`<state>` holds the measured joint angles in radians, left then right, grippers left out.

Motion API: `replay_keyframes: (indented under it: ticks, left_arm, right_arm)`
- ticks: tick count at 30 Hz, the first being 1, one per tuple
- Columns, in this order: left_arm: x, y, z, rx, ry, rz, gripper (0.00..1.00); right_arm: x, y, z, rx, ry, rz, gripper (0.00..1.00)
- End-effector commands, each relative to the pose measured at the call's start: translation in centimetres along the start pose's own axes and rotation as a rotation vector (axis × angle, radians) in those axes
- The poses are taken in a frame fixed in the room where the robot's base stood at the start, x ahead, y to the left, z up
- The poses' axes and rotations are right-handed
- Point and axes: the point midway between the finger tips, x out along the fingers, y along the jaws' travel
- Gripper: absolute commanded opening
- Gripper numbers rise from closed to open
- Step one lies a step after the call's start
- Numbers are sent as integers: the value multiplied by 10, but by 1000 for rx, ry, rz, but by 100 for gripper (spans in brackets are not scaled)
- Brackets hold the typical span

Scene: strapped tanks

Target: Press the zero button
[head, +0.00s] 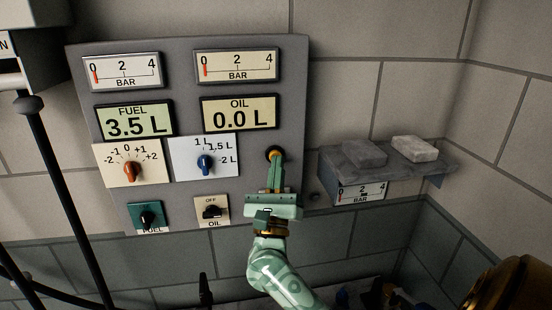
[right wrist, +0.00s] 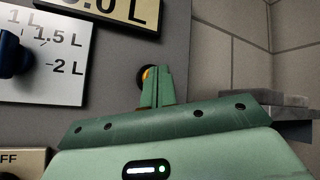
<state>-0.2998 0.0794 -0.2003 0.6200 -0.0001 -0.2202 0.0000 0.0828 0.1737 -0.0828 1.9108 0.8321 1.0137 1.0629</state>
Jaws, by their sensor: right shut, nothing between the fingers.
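The grey control panel (head: 185,70) hangs on the tiled wall. A round dark button with an orange centre (head: 274,151) sits on the panel's right side, below the OIL display. It also shows in the right wrist view (right wrist: 144,76), partly hidden behind my fingers. My right gripper (head: 275,160) is shut and empty, its fingertips at the button. I cannot tell whether they touch it. No label reading zero shows on the button. The FUEL display (head: 134,119) reads 3.5 L and the OIL display (head: 238,112) reads 0.0 L. My left gripper is not in view.
An orange knob (head: 130,171) and a blue knob (head: 205,164) sit left of the button. FUEL (head: 148,216) and OIL (head: 211,211) switches are below them. A grey shelf (head: 340,171) with two blocks juts out to the right, close to my gripper.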

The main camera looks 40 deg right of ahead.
Motion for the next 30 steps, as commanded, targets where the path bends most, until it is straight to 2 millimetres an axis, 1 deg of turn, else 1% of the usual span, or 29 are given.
replay_keyframes:
  ticks: [17,30]
  left_arm:
    - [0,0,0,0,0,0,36]
    - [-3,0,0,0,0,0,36]
  right_arm:
    - [2,1,-1,0,0,0,0]
    - [-10,-8,7,-1,-1,0,0]
